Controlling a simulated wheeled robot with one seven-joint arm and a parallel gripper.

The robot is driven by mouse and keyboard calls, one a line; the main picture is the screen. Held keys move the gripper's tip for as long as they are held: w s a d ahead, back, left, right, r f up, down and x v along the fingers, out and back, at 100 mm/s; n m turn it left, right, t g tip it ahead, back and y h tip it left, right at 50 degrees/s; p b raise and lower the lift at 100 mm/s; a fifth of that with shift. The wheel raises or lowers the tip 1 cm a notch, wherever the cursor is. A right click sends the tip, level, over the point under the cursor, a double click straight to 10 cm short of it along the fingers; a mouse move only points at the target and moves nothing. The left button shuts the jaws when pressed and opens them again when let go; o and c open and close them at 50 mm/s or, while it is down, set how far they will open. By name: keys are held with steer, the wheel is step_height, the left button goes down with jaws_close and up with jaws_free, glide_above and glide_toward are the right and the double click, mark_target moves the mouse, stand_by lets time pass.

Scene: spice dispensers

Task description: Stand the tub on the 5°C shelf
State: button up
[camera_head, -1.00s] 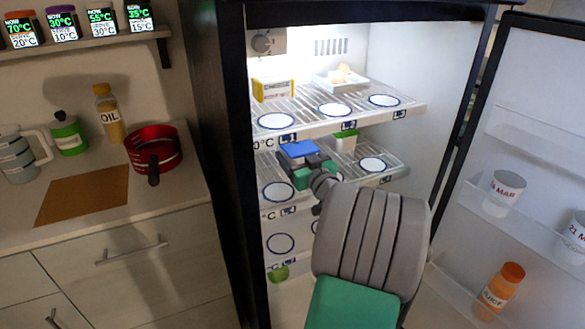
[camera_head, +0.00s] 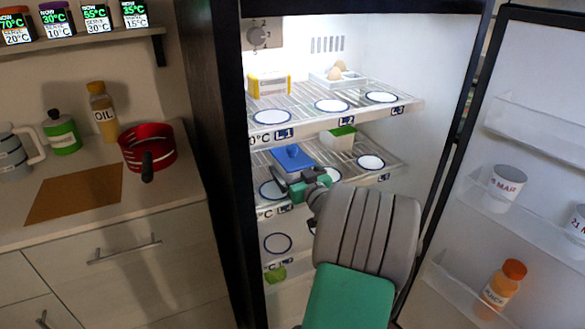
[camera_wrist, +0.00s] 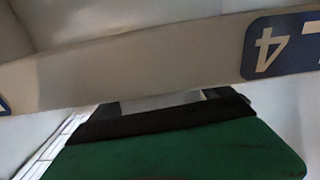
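A blue-topped tub (camera_head: 290,159) rests on the left part of the middle fridge shelf (camera_head: 395,164), behind a white plate ring (camera_head: 268,190). Its lower part is mostly hidden. My gripper (camera_head: 296,182) is just in front of it, with its fingers apart and nothing seen between them. In the wrist view my green gripper body (camera_wrist: 190,150) is below a shelf edge (camera_wrist: 130,70) whose label shows a 4 upside down; no tub is seen there. The middle shelf's temperature digit cannot be read.
A white box with green top (camera_head: 338,140) stands farther back on the middle shelf. The upper shelf holds a yellow-and-white pack (camera_head: 270,84) and a tray of eggs (camera_head: 338,76). The open door (camera_head: 500,140) is at right. A red pan (camera_head: 148,150) is on the left counter.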

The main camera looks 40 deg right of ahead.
steer(key=shift+o, duration=0.4)
steer(key=shift+r, duration=0.15)
steer(key=v, duration=1.2)
steer(key=shift+a, duration=0.1)
